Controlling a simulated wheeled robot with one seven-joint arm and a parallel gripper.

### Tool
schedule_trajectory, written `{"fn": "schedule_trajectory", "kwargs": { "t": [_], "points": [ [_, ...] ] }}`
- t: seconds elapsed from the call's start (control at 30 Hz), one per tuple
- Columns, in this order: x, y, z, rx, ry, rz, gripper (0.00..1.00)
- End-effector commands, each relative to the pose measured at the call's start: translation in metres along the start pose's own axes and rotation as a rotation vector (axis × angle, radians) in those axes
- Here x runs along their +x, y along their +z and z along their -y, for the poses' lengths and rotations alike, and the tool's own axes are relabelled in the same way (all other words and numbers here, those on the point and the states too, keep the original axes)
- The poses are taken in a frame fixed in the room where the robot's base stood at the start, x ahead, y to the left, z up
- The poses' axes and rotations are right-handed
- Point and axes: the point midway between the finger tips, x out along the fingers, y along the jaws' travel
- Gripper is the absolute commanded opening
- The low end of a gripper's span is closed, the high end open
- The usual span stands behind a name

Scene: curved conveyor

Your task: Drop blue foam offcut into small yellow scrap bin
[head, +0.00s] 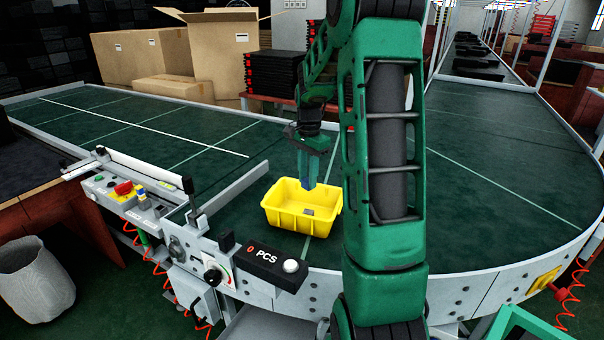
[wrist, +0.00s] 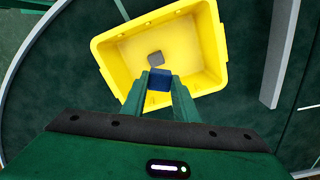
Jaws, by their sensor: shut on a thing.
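The small yellow scrap bin (head: 287,220) stands on the green conveyor belt in the middle of the head view. The bin fills the upper middle of the wrist view (wrist: 104,72). A small grey piece (wrist: 156,58) lies on its floor. My gripper (head: 308,186) points down over the bin. In the wrist view, its fingers (wrist: 160,80) are shut on the blue foam offcut (wrist: 160,79). The offcut appears over the near part of the bin's opening in that view. Its exact height above the bin floor is unclear.
A metal guide rail (head: 235,187) stands on the belt left of the bin. The control panel with a red button (head: 124,188) and the PCS counter (head: 268,256) are at the near edge. Cardboard boxes (head: 222,55) stand behind. The belt right of my arm is clear.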

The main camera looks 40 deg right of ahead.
Motion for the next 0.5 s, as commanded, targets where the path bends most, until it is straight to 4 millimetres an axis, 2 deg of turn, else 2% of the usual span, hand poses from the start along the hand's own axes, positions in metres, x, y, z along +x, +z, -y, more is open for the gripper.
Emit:
{"fn": "schedule_trajectory", "kwargs": {
  "t": [0.2,0.5],
  "points": [
    [0.024,-0.009,-0.005,0.013,0.002,0.001,0.06],
    [0.038,-0.011,-0.005,0.016,0.000,0.000,0.06]
  ]
}}
